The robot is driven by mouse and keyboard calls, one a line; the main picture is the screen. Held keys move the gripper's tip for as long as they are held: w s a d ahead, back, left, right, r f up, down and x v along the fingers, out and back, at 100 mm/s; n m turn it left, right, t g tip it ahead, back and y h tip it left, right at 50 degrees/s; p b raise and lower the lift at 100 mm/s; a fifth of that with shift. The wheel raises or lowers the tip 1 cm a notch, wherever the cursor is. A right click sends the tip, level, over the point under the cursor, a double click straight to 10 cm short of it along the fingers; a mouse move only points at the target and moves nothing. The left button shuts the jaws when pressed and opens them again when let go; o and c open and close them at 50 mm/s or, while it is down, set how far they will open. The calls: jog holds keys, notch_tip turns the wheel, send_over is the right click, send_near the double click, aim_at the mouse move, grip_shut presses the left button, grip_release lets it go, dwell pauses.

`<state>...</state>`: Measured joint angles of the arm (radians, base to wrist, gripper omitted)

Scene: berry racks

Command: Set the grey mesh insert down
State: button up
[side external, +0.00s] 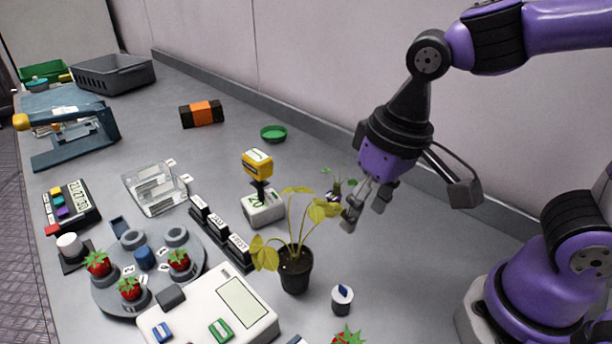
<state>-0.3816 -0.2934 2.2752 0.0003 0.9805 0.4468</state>
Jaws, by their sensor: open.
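My gripper (365,206) hangs from the purple wrist right of the potted plant, above the grey table. Its fingers are open and I see nothing held between them. No piece in this view is clearly the grey mesh insert. A dark grey basket with slotted-looking walls (112,78) stands at the far left end of the table, well away from my gripper; I cannot tell whether it is the insert or holds it.
The yellow-leaved potted plant (296,268) stands close to my gripper. A yellow-topped device (262,209), a round rack with strawberries (112,294) and a white scale (200,308) crowd the front left. A green dish (273,132) lies near the wall. Table behind is mostly clear.

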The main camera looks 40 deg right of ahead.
jog(key=shift+o, duration=0.5)
jog(key=s+d+r+t, duration=0.1)
jog(key=d+r+t, duration=0.2)
jog(key=d, duration=0.5)
jog(key=shift+d+r+n+t+h, duration=0.25)
jog(key=shift+d+n+t+h, duration=0.1)
jog(key=shift+n+t+h, duration=0.05)
